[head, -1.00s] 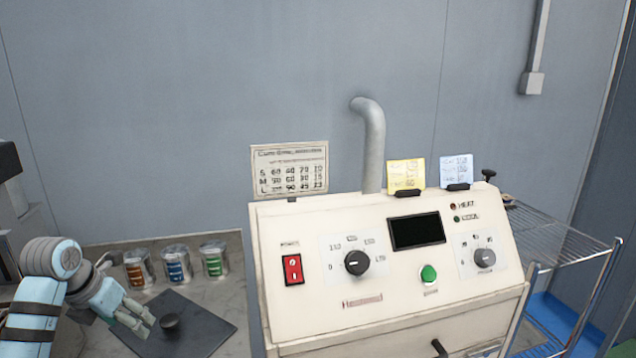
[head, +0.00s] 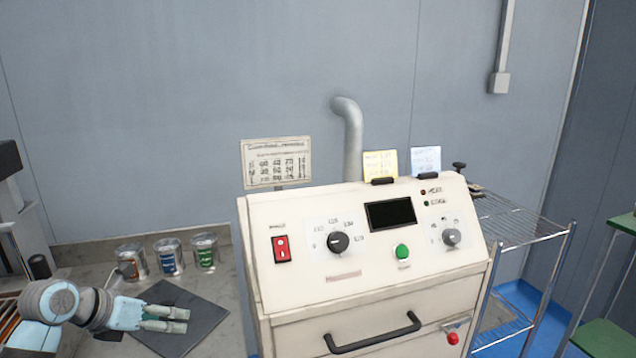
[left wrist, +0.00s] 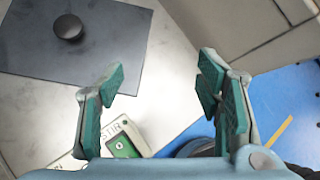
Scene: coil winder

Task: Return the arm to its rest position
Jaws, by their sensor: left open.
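My left gripper (head: 166,319) is at the lower left in the head view, over the front part of the dark mat (head: 190,297) on the counter. In the left wrist view my left gripper (left wrist: 160,85) has its two green-padded fingers spread wide, with nothing between them. The dark mat (left wrist: 100,60) also shows there, with a round black knob-like object (left wrist: 68,27) on it. That object is hidden in the head view now. My right gripper is not in view.
The cream machine panel (head: 370,270) stands right of my left gripper, with a drawer handle (head: 375,335) below. Several cans (head: 169,257) stand behind the mat. A wire rack (head: 525,225) is at the right. A device with a green button (left wrist: 123,147) shows below the left fingers.

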